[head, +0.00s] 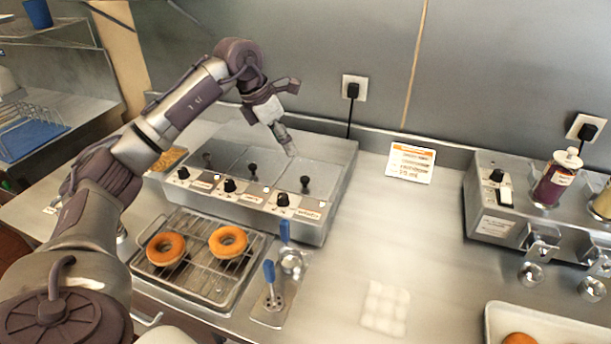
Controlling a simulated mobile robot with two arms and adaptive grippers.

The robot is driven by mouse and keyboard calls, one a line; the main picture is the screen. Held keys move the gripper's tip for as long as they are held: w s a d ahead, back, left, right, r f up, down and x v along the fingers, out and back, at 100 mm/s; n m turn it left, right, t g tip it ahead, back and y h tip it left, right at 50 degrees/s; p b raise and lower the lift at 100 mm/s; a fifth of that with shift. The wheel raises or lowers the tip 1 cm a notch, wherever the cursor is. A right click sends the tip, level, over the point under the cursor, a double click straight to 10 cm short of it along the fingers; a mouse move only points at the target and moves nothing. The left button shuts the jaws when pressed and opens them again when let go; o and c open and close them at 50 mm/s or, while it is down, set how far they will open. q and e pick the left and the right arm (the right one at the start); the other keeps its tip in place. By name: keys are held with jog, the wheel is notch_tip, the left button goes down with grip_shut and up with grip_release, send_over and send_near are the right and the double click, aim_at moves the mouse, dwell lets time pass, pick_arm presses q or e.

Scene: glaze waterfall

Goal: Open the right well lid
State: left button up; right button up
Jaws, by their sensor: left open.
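The warmer (318,222) is a steel box at the back of the counter with three wells side by side, each under a flat grey lid with a black knob. The right well lid (322,182) lies flat and closed on its well, its knob standing up near the front. My left gripper (293,119) is open and empty above the back of the warmer, with its lower finger over the back of the lids, behind the right lid's knob. I cannot tell whether that finger touches anything. My right gripper is not in view.
In front of the warmer, a wire rack (203,282) holds two doughnuts, and blue-handled tools lie on a small tray (271,311). A price card (410,162) stands right of the warmer. A dispenser station (480,222) stands at the right. The counter between is mostly clear.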

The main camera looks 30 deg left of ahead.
aim_at(304, 178)
pick_arm(q)
jog(key=p+x, duration=0.2)
jog(key=x, duration=0.8)
jog(key=shift+d+f+p, duration=0.15)
jog(key=shift+f+p, duration=0.2)
jog(key=shift+f, duration=0.05)
jog(key=shift+w+d+f, duration=0.1)
jog(key=shift+w+f, duration=0.05)
jog(key=shift+f, duration=0.45)
grip_shut()
